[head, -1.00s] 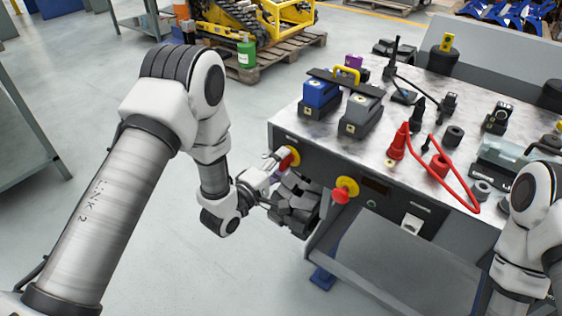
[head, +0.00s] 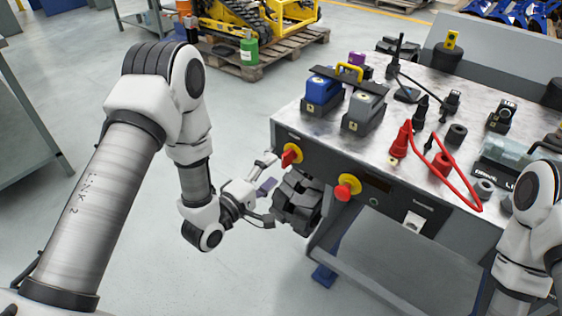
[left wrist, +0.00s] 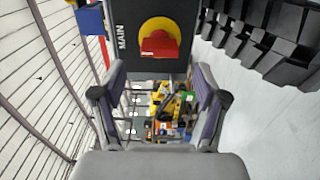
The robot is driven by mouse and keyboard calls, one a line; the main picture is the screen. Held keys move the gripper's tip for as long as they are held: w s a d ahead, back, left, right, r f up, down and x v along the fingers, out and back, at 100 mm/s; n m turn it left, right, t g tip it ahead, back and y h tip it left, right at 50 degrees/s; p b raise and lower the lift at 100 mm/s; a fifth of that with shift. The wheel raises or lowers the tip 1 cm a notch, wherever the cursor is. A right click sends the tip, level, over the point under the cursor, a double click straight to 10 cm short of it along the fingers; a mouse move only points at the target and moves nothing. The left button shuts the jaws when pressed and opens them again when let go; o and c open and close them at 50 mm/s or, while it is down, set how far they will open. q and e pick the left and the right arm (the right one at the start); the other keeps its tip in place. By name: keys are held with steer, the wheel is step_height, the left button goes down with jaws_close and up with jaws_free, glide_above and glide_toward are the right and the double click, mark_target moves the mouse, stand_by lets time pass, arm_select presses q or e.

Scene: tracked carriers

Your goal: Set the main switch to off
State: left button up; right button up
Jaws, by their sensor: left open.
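The main switch (head: 291,156) is a red handle on a round yellow plate, at the left end of the bench's front panel. In the left wrist view the switch (left wrist: 160,42) lies ahead of the fingers, beside the label MAIN, which reads sideways. Its red handle runs about across that picture, in line with the panel's upright. My left gripper (head: 267,175) is open and empty, a short way in front of and below the switch in the head view, apart from it. Both its purple-padded fingers (left wrist: 160,95) show in the wrist view. My right gripper is not in view.
A red mushroom button (head: 347,187) on yellow sits right of the switch. A dark blocky thing (head: 297,202) is close beside my left gripper. The bench top (head: 375,150) carries blue and grey blocks and red leads.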

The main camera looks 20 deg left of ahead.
arm_select(q)
steer(key=v, duration=0.6)
steer(key=shift+s, duration=0.25)
